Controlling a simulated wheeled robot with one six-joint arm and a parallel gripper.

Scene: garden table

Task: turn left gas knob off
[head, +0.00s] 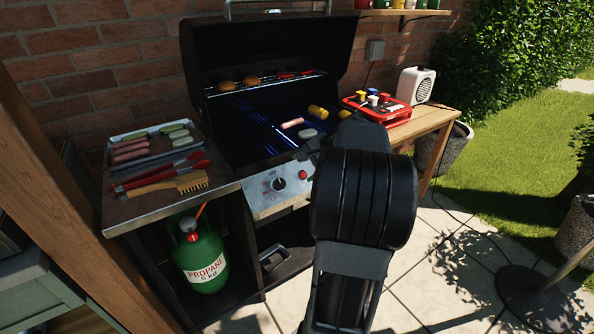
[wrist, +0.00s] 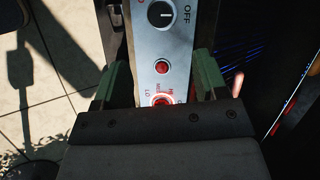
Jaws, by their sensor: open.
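The left gas knob (head: 279,184) is a black dial on the grill's silver control panel (head: 262,203). In the wrist view the left knob (wrist: 162,14) is at the top edge, partly cut off. Its white mark points right, toward the OFF lettering. A red button (wrist: 161,67) sits below it. Lower still, a red-lit ring with LO and HI lettering (wrist: 160,100) is partly hidden by my gripper. My gripper (wrist: 161,65) is open, with its two greenish fingers astride the panel, beyond the left knob on the button's side. In the head view my arm hides the panel's right part.
The open grill (head: 265,120) holds sausages, buns and corn. A side shelf at left carries a food tray (head: 118,150), red tongs (head: 160,172) and a brush (head: 170,184). A green propane tank (head: 203,258) stands below. A wooden table (head: 430,122) is at right.

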